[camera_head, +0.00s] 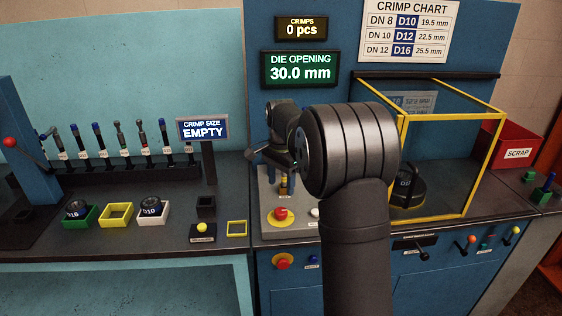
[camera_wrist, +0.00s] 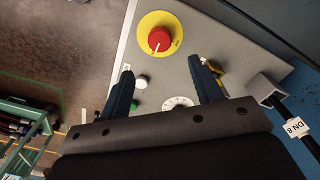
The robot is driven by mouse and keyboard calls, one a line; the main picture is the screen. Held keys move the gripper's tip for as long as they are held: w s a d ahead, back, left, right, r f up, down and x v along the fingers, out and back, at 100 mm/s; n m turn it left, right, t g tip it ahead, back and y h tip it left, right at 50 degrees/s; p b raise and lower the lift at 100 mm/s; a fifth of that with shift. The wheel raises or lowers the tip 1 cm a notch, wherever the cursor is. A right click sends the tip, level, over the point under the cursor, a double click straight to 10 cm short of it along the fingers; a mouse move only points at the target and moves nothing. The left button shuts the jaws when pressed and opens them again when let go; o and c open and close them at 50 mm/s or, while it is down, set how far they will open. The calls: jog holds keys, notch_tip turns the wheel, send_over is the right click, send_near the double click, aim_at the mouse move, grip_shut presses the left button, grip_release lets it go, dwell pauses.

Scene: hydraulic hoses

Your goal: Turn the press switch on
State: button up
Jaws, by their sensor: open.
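The press control panel (camera_wrist: 190,40) lies below my gripper (camera_wrist: 161,66) in the wrist view. The gripper is open, with nothing between its fingers. On the panel are a red knob on a yellow disc (camera_wrist: 159,39), a white button (camera_wrist: 141,81), a green button (camera_wrist: 136,104) and a white dial (camera_wrist: 177,102), partly hidden. In the head view the red knob (camera_head: 281,213) sits on the panel top. Another red knob on yellow (camera_head: 282,261) is on the cabinet front. No readable label identifies the press switch. My arm hides part of the panel there.
A yellow-framed guard box (camera_head: 468,160) stands right of my arm. A hose rack (camera_head: 130,172) and die trays (camera_head: 117,215) are left. A DN 8 tagged piece (camera_wrist: 296,126) is right of the gripper. The display (camera_head: 300,70) reads 30.0 mm.

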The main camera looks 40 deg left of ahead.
notch_tip(320, 180, up, 8)
jog(key=f, duration=0.1)
send_over(281, 210)
jog(key=shift+d+r, duration=0.1)
jog(key=shift+r, duration=0.15)
dwell(0.3)
notch_tip(281, 210, down, 18)
jog(key=shift+r, duration=0.2)
dwell(0.4)
jog(key=shift+r, duration=0.1)
